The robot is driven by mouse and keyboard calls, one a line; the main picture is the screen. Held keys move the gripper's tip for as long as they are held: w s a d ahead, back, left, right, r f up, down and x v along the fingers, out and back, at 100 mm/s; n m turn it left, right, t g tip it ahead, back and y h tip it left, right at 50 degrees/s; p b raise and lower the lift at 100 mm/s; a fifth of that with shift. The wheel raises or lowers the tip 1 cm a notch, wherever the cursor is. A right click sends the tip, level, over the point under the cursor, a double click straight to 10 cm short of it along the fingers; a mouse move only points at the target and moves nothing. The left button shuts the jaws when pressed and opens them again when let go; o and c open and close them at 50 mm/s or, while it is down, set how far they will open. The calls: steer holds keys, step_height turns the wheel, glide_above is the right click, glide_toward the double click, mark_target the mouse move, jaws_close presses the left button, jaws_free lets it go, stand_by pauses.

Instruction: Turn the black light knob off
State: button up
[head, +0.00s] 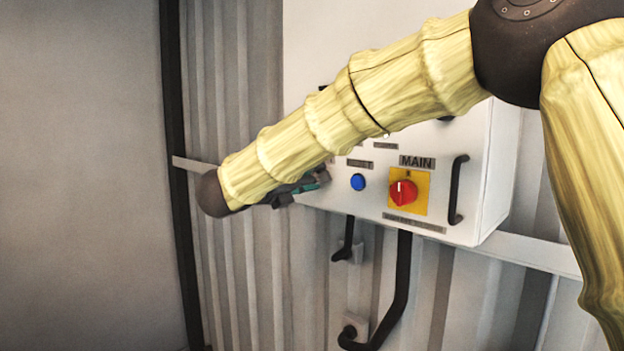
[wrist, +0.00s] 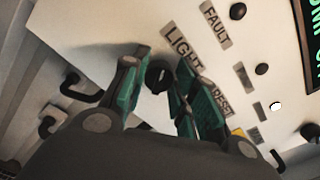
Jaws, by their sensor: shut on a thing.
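The black light knob (wrist: 156,76) sits on the pale panel beside the "LIGHT" label (wrist: 182,50) in the wrist view. My gripper (wrist: 164,73) has its green-padded fingers on either side of the knob and is shut on it. The fingers partly cover the knob, so its pointer direction cannot be told. In the head view my gripper (head: 300,188) shows only in part at the panel's lower left, behind my arm. My arm hides the knob there.
The white control box (head: 480,190) carries a blue button (head: 358,182), a red main switch (head: 403,192) on a yellow plate and a black handle (head: 457,190). Black cables (head: 402,280) hang below. A screen with green text (wrist: 312,35) is at the wrist view's right edge.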

steer(key=n+b, duration=0.7)
steer(key=n, duration=0.4)
steer(key=shift+n, duration=0.3)
stand_by(0.5)
steer(key=o, duration=1)
steer(key=shift+f, duration=0.1)
steer(key=shift+a, duration=0.15)
steer(key=v, duration=1.2)
